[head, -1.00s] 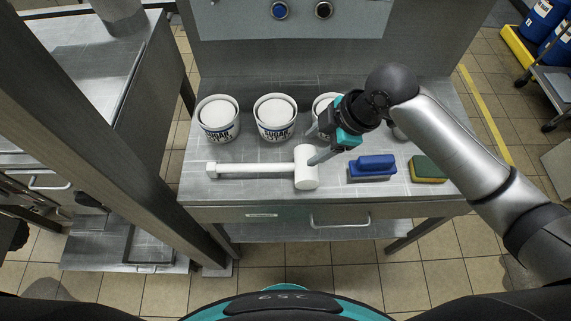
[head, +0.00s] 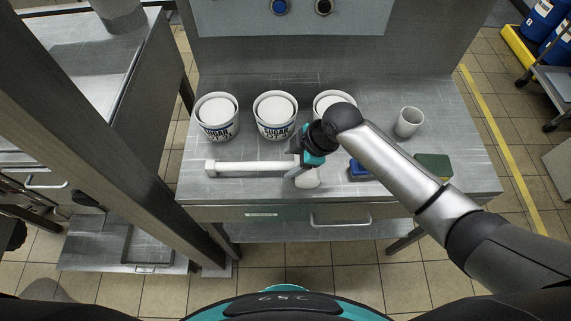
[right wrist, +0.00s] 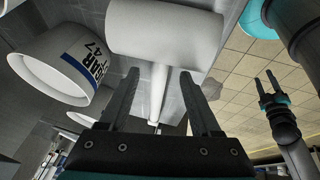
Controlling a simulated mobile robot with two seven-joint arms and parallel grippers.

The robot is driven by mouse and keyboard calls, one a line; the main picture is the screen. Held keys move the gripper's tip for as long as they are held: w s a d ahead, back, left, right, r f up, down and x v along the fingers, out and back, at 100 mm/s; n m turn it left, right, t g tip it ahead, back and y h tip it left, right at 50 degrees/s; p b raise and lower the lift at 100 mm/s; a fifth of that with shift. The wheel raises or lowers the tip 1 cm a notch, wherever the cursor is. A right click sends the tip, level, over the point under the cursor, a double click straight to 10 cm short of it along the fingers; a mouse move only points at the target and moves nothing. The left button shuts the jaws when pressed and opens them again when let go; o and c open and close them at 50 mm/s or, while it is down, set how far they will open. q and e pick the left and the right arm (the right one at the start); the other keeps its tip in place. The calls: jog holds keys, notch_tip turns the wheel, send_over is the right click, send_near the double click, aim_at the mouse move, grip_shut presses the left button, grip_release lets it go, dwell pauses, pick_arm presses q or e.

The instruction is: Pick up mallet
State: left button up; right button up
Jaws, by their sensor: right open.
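The white mallet lies on the grey metal table, its handle (head: 245,167) pointing left and its head (head: 309,179) at the right end. My right gripper (head: 298,170) is over the handle, close to the head, and partly covers their junction. In the right wrist view the open fingers (right wrist: 160,100) appear on either side of the handle (right wrist: 157,92), with the mallet head (right wrist: 165,32) beyond the tips. Nothing is gripped. My left gripper (right wrist: 268,88) shows small at the right of that view, its fingers apart, away from the mallet.
Three white labelled tubs (head: 275,117) stand in a row behind the mallet. A light cup (head: 409,121) stands at the right. A blue brush (head: 359,171), partly behind my arm, and a green sponge (head: 434,165) lie right of the mallet. A metal post (head: 110,140) stands at the left.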

jog(key=shift+x, duration=1.2)
grip_shut()
jog(key=shift+w+r, duration=0.1)
